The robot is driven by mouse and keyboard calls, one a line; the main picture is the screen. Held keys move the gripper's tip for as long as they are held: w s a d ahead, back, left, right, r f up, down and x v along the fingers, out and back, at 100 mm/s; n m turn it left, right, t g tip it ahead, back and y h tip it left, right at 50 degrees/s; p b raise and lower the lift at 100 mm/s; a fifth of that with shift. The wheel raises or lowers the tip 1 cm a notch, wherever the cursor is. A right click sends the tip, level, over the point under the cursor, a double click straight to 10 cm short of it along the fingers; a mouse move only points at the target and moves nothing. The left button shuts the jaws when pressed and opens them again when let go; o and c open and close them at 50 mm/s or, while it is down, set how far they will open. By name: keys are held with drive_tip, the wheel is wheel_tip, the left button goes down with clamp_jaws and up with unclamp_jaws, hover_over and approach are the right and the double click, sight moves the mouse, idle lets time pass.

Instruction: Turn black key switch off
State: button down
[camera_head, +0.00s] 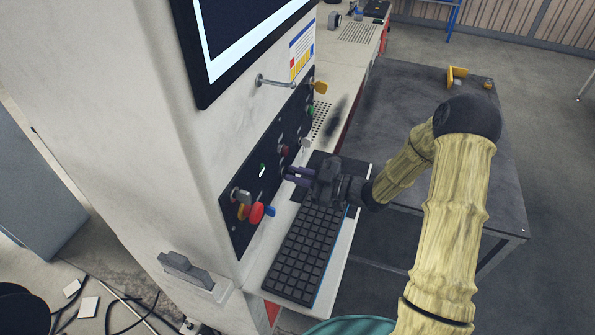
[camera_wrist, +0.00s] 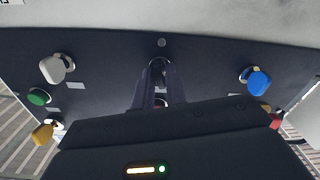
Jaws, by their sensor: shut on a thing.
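The black key switch (camera_wrist: 157,72) is on the dark control panel (camera_head: 232,190), at the top middle of the wrist view. It sits between the two fingertips of my gripper (camera_wrist: 157,88), which is shut on it. In the head view my gripper (camera_head: 292,175) reaches the panel from the right, above the keyboard. The fingers mostly hide the key switch there, and its exact turn angle cannot be read.
The panel also bears a red button (camera_head: 256,212), a blue knob (camera_wrist: 257,80), a whitish knob (camera_wrist: 57,68), a green button (camera_wrist: 38,97) and a yellow knob (camera_head: 320,87). A black keyboard (camera_head: 305,250) lies below. A screen (camera_head: 235,45) is above.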

drive_tip(key=shift+f+m+p, duration=0.1)
drive_tip(key=shift+m+p, duration=0.55)
drive_tip(key=shift+m, duration=1.05)
drive_tip(key=c, duration=1.6)
unclamp_jaws()
drive_tip(key=shift+o, duration=0.2)
drive_tip(key=shift+d, duration=0.1)
drive_tip(key=b+v, duration=0.3)
drive_tip(key=v, duration=1.4)
drive_tip(key=shift+s+d, duration=0.1)
